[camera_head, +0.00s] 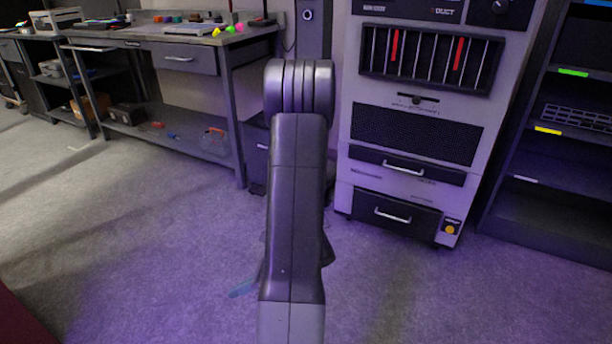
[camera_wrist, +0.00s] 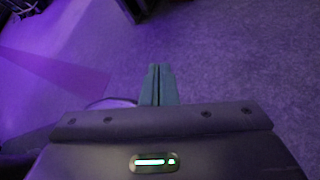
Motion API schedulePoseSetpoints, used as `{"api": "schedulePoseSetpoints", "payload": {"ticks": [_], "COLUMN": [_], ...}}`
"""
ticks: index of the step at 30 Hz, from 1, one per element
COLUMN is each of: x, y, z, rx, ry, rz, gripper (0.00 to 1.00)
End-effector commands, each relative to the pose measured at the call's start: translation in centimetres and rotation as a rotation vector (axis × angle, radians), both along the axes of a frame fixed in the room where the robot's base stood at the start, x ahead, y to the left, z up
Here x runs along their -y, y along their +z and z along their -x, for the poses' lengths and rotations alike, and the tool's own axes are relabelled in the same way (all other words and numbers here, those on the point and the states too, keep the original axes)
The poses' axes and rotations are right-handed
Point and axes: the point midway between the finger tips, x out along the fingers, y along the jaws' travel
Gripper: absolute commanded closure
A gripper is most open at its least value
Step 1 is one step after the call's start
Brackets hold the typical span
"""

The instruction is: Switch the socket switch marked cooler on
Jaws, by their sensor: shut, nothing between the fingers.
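My gripper (camera_wrist: 159,72) shows in the wrist view with its two teal fingers together, pointing over bare floor, nothing between them. In the head view my arm covers most of it; a small bluish tip (camera_head: 242,289) shows low beside the arm, just above the floor. I cannot make out a socket switch marked cooler in either view. A dark upright post (camera_head: 313,40) behind my arm carries a small round light-ringed fitting (camera_head: 307,15) near the top edge; I cannot read any mark on it.
A tall grey cabinet (camera_head: 412,125) with vents, red bars, drawers and a yellow button (camera_head: 450,229) stands right of my arm. A dark shelf rack (camera_head: 560,150) is at far right. A workbench (camera_head: 170,40) stands at back left. Carpet is clear in the left foreground.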

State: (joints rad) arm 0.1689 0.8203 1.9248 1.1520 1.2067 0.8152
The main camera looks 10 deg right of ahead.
Motion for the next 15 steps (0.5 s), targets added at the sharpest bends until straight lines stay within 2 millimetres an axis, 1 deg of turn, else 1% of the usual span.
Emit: {"api": "schedulePoseSetpoints", "payload": {"ticks": [1, 3, 7, 11, 15], "x": [-0.5, -1.1, -1.7, -1.5, -0.5], "y": [-1.7, -3.1, -6.0, -9.4, -13.3], "z": [-1.1, -2.8, -6.1, -9.3, -12.2], "rx": [-0.074, -0.168, -0.336, -0.489, -0.63], "ry": [-0.07, -0.17, -0.348, -0.518, -0.684], "rz": [-0.057, -0.139, -0.297, -0.462, -0.64], "gripper": [1.0, 1.0, 1.0, 1.0, 1.0]}}
